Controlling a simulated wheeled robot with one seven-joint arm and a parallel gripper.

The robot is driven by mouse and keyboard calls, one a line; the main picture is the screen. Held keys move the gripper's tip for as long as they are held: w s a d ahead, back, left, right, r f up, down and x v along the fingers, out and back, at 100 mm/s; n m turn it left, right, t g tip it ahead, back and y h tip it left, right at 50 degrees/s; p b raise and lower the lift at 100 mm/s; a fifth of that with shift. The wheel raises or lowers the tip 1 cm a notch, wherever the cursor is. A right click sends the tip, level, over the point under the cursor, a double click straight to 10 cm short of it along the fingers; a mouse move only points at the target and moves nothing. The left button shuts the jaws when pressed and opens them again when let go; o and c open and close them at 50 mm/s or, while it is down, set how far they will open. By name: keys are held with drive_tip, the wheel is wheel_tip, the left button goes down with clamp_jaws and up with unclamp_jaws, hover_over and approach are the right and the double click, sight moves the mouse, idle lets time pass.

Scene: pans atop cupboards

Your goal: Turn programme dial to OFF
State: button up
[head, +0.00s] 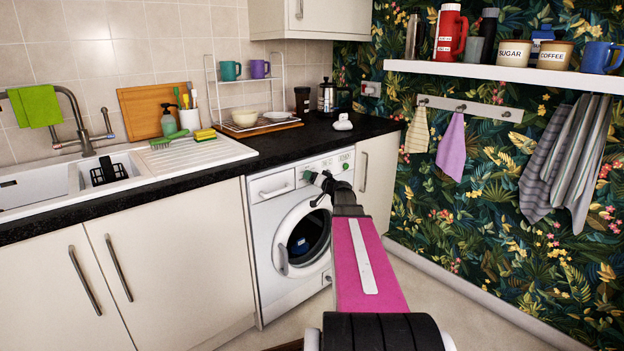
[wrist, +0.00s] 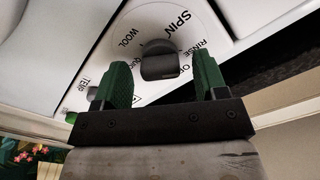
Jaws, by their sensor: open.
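The washing machine (head: 272,212) stands under the black worktop, its round door closed. In the wrist view its programme dial (wrist: 160,64) is a dark grey knob on a round white label plate (wrist: 135,62). SPIN, WOOL and RINSE are readable; other words, including one beginning with O, are partly hidden. I cannot tell which word the dial points at. My gripper (wrist: 163,70) is open, its green fingers on either side of the knob, with a gap visible on each side. In the head view my gripper (head: 322,184) is at the control panel and hides the dial.
The worktop (head: 290,140) overhangs the machine. A detergent drawer (head: 270,186) is left of the panel and a cupboard (head: 376,176) is on the right. The floor (head: 430,290) on the right is clear.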

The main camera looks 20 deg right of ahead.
drive_tip(key=shift+w+a, duration=0.1)
drive_tip(key=shift+w, duration=0.3)
drive_tip(key=shift+c, duration=0.3)
drive_tip(key=c, duration=0.9)
drive_tip(key=shift+o, duration=0.2)
drive_tip(key=m, duration=1)
drive_tip(key=shift+m, duration=0.4)
